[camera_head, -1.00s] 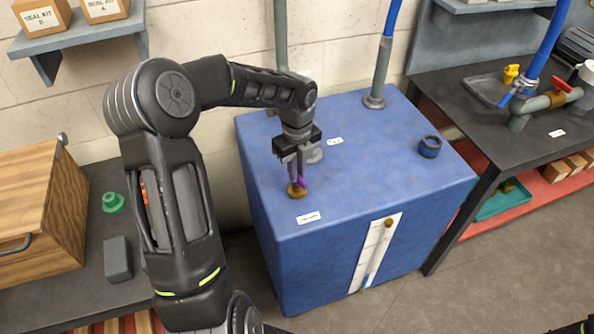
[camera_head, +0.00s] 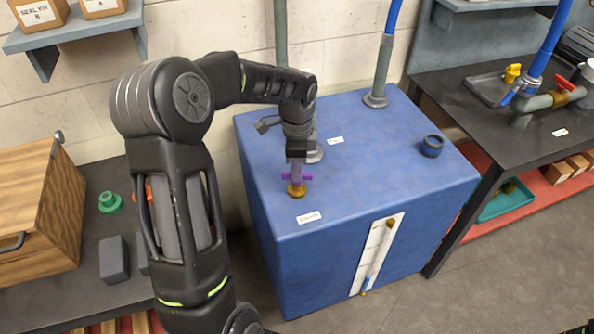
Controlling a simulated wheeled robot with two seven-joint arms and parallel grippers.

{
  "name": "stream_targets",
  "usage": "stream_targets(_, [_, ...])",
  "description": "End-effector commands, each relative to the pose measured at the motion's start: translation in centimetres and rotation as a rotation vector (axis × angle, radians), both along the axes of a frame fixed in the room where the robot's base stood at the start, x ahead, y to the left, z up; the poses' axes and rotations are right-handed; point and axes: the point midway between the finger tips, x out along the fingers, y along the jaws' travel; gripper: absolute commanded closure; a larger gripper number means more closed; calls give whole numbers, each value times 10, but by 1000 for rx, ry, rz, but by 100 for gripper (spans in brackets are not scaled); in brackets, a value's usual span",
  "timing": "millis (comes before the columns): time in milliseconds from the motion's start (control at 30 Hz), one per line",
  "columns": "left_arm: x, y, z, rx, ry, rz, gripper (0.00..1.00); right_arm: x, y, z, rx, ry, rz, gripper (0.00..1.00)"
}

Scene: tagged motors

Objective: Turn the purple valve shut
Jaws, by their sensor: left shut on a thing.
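The purple valve (camera_head: 285,177) stands on a brass base (camera_head: 297,190) on top of the blue tank (camera_head: 390,170), near its front left part. A white label (camera_head: 309,217) lies in front of it. My left gripper (camera_head: 297,174) comes down from above and is shut on the purple handle. Purple ends of the handle show on both sides of the fingers; its middle is hidden by them. My right gripper is not in view; only a dark bit of something shows at the bottom right corner.
A grey pipe (camera_head: 378,75) rises from the tank's back. A workbench (camera_head: 450,95) with a red-handled valve (camera_head: 565,84) is at right. A wooden box (camera_head: 45,205) and green part (camera_head: 110,202) are at left.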

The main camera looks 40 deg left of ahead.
Motion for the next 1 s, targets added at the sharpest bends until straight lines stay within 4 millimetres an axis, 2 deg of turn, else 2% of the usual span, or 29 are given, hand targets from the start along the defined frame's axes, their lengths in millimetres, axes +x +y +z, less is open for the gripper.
stream_targets(200, [0, -1, -1, -1, -1, 184, 100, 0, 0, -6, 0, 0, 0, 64])
stream_targets(433, [0, -1, -1, -1, 0, 321, 100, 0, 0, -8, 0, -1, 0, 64])
stream_targets(1000, [0, -1, -1, -2, 0, 392, 100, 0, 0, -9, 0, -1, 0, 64])
